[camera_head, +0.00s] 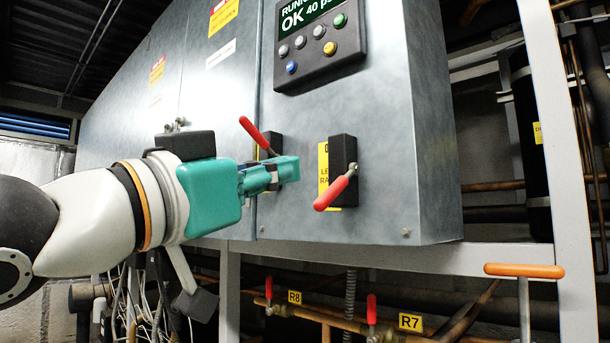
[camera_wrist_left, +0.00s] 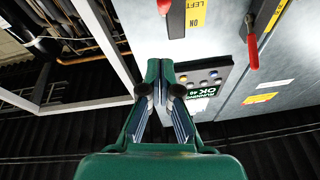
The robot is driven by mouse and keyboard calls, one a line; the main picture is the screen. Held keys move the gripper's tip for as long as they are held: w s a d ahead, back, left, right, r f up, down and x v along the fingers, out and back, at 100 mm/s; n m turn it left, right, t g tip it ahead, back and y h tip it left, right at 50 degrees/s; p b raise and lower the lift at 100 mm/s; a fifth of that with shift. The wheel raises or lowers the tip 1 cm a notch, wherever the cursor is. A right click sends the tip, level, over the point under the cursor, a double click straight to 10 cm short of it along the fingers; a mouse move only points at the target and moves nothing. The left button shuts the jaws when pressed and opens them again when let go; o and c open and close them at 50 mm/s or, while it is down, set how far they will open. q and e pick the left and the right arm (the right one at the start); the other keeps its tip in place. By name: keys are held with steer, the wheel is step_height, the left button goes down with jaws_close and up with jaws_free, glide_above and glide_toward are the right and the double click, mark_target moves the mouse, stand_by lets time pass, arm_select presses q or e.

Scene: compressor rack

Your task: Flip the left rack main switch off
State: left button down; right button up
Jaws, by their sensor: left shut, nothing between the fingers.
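The left rack main switch has a black base (camera_head: 343,158) and a red handle (camera_head: 331,194) slanting down and left, toward the head camera. Its yellow label (camera_head: 323,170) is partly covered. In the wrist view its base (camera_wrist_left: 177,20) shows "ON" beside a label (camera_wrist_left: 195,12) reading "LEFT"; the red handle (camera_wrist_left: 163,6) is cut by the top edge. My teal left gripper (camera_head: 291,168) is shut and empty, left of this switch and apart from it in the head view. Its closed fingertips (camera_wrist_left: 160,72) show in the wrist view. My right gripper is not in view.
A second red-handled switch (camera_head: 254,133) is partly behind my left gripper. A panel (camera_head: 319,42) with coloured buttons and a display reading "OK" is above. Below the grey cabinet (camera_head: 400,150) are pipes with red valve handles, labelled R8 (camera_head: 295,297) and R7 (camera_head: 410,322).

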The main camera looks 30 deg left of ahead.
arm_select(q)
steer(key=v, duration=0.4)
steer(key=shift+s+f, duration=0.1)
steer(key=shift+s, duration=0.15)
steer(key=shift+a, duration=0.1)
